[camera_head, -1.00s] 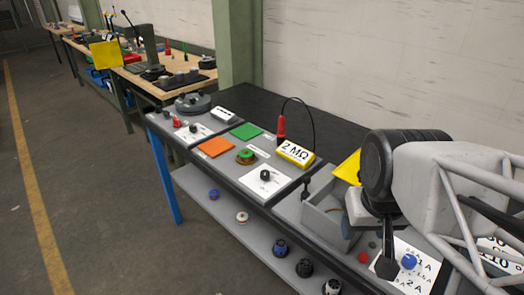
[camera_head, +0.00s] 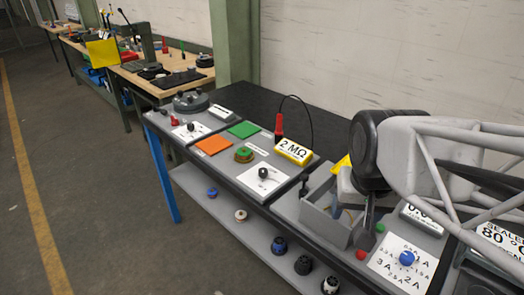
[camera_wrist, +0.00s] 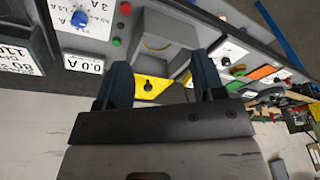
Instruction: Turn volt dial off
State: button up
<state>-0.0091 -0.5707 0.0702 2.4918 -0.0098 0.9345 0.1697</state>
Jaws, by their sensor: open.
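My gripper (camera_head: 366,218) hangs over the right side of the grey open box. In the wrist view its two dark fingers (camera_wrist: 160,64) are apart with nothing held between them. A yellow panel with a black knob (camera_wrist: 148,87) shows between and beyond the fingers; its yellow part (camera_head: 344,163) is mostly hidden by my arm in the head view. Other dials are a black knob on a white plate (camera_head: 263,173), another black knob (camera_head: 190,127) farther left, and a blue knob (camera_head: 407,258) on a plate marked in A. No label reading volt is legible.
The grey open box (camera_head: 325,222) stands beside a green button (camera_head: 380,227) and a red button (camera_head: 361,255). A yellow 2 MΩ block (camera_head: 294,151) with a red probe (camera_head: 279,125) and cable stands to the left. Several round knobs lie on the lower shelf (camera_head: 225,225).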

jog(key=w+a+m, duration=0.2)
jog(key=w+m, duration=0.3)
jog(key=w, duration=0.5)
jog(key=m+g, duration=0.2)
jog(key=m, duration=1.3)
send_over(263, 170)
notch_tip(263, 170, down, 15)
jog(key=shift+f, duration=0.1)
jog(key=shift+f, duration=3.85)
jog(key=c, duration=0.9)
jog(key=shift+c, duration=0.2)
